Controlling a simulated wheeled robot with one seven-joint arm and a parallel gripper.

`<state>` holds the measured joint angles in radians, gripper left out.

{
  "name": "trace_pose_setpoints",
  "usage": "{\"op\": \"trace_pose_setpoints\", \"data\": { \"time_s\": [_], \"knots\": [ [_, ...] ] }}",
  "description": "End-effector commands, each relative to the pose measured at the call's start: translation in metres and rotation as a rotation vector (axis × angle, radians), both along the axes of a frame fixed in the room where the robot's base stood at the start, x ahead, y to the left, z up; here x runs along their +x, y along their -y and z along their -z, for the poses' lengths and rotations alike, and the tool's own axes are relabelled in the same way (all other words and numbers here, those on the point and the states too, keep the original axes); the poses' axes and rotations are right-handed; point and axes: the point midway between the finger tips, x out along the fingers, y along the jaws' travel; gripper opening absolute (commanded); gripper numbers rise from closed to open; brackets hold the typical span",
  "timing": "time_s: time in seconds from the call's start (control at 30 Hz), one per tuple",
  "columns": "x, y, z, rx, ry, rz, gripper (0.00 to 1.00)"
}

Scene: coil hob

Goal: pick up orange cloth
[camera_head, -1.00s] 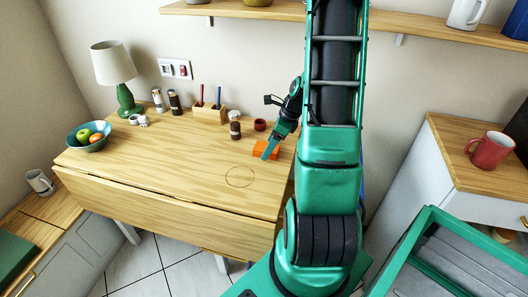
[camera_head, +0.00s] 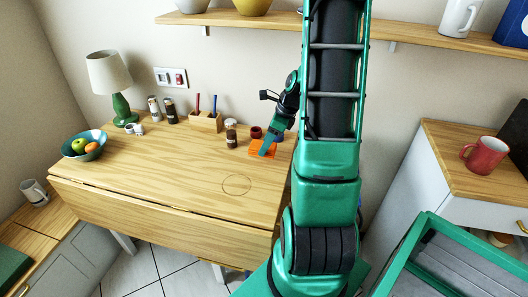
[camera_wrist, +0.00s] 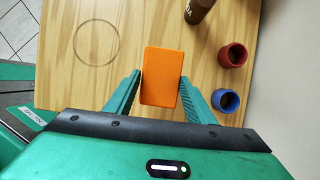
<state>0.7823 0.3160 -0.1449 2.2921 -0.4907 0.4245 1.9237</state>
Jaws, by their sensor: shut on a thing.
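The orange cloth (camera_wrist: 161,76) is a flat folded rectangle on the wooden table (camera_head: 170,170). In the wrist view it lies between the two fingers of my gripper (camera_wrist: 160,95), which touch or nearly touch its long sides. In the head view the cloth (camera_head: 257,152) is at the right end of the table, with my gripper (camera_head: 266,150) down at it and partly covering it. My gripper is shut on the cloth. I cannot tell any gap between cloth and table.
A red cup (camera_wrist: 232,56) and a blue cup (camera_wrist: 225,100) stand close to the right finger. A dark bottle (camera_wrist: 198,10) stands beyond the cloth. A pen holder (camera_head: 206,122) and a fruit bowl (camera_head: 86,147) stand further left. The table's front middle is clear.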

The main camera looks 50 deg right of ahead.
Motion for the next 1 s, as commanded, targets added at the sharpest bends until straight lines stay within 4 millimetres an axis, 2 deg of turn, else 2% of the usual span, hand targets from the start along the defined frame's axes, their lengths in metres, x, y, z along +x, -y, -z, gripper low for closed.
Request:
{"op": "trace_pose_setpoints", "data": {
  "time_s": [0.03, 0.2, 0.5, 0.7, 1.0],
  "knots": [
    [0.0, -0.016, -0.007, 0.001, 0.002, -0.009, 0.24],
    [-0.003, -0.053, -0.029, 0.0, 0.003, -0.008, 0.24],
    [-0.006, -0.1, -0.056, 0.001, 0.002, -0.008, 0.24],
    [-0.008, -0.113, -0.064, 0.002, 0.0, -0.005, 0.24],
    [-0.008, -0.115, -0.065, 0.003, -0.001, -0.003, 0.24]
  ]
}}
